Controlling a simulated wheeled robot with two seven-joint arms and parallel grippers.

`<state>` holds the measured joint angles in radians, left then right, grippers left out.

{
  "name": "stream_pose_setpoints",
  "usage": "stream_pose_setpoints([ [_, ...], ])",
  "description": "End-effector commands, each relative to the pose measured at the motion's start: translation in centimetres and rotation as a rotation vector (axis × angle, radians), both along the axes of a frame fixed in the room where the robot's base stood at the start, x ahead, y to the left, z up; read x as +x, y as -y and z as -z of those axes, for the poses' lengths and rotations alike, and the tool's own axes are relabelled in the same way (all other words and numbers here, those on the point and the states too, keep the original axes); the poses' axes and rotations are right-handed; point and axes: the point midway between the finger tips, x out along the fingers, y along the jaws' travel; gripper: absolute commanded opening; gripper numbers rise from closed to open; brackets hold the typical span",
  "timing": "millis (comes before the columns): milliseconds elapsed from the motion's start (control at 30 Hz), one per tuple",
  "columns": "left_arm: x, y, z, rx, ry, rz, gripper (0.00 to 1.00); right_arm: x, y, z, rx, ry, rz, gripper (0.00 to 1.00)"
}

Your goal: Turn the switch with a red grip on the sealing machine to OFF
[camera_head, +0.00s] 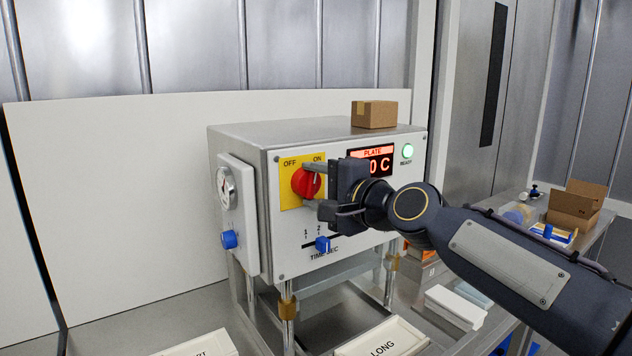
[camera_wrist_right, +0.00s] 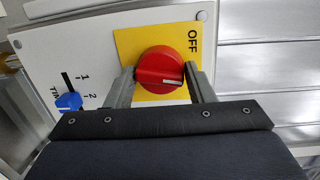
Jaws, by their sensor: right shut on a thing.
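The sealing machine (camera_head: 238,135) is a grey box on posts. Its front carries a yellow plate (camera_head: 288,162) marked OFF at left and ON at right. The round red grip switch (camera_head: 304,184) sits on that plate, its white mark pointing up toward ON. In the wrist view the red switch (camera_wrist_right: 160,70) lies between the two fingers. My right gripper (camera_head: 314,188) is shut on the switch, one finger above and one below it in the head view. Part of the switch's right side is hidden by the gripper. My left gripper is not in view.
A blue slider (camera_head: 322,244) for time sits below the switch. A small cardboard box (camera_head: 374,114) stands on top. A green lamp (camera_head: 407,151) glows at the upper right.

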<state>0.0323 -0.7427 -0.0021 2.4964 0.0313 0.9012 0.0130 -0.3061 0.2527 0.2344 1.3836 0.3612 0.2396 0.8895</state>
Motion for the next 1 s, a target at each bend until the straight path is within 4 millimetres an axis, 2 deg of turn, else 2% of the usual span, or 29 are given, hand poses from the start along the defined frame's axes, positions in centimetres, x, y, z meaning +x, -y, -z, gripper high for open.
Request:
stream_pose_setpoints([
  [600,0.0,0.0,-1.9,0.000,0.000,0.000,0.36,-0.1,-0.1,-0.3,-0.485,0.328,0.001,0.26],
  [1000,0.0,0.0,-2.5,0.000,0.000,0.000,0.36,-0.2,-0.1,-0.3,-0.739,0.499,0.001,0.26],
])
